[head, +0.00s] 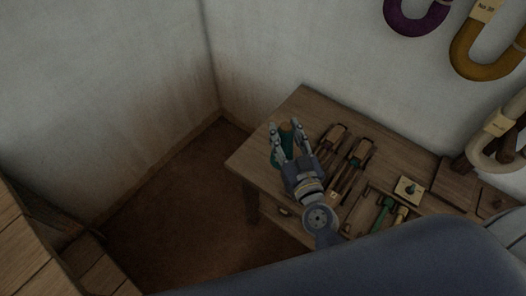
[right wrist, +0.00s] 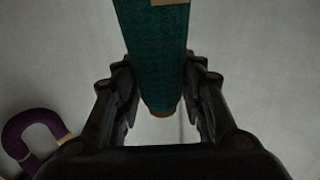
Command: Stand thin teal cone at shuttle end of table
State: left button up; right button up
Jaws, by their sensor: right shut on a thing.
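The thin teal cone (head: 287,146) is between the fingers of my right gripper (head: 287,138), over the left end of the wooden table (head: 258,153). In the right wrist view the teal cone (right wrist: 158,55) runs between the two dark fingers of my right gripper (right wrist: 160,100), with a brown end low in the picture and a pale label at the top edge. The gripper is shut on it. I cannot tell whether the cone touches the tabletop. Two wooden shuttles (head: 358,155) lie right of the gripper. My left gripper is not in view.
Green-handled tools (head: 383,212) and a small pale block with a knob (head: 409,190) lie farther right on the table. Purple (head: 412,22), ochre (head: 487,62) and cream (head: 497,150) skeins hang on the wall. Brown floor (head: 180,225) is clear left of the table.

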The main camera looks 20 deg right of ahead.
jog(key=w+f, duration=0.3)
jog(key=w, duration=0.8)
pick_arm(q)
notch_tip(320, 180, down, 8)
jog(key=b, duration=0.8)
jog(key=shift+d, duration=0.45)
pick_arm(e)
notch_tip(320, 180, down, 10)
jog(key=shift+w, duration=0.3)
jog(key=shift+f, duration=0.1)
jog(key=o, duration=1.3)
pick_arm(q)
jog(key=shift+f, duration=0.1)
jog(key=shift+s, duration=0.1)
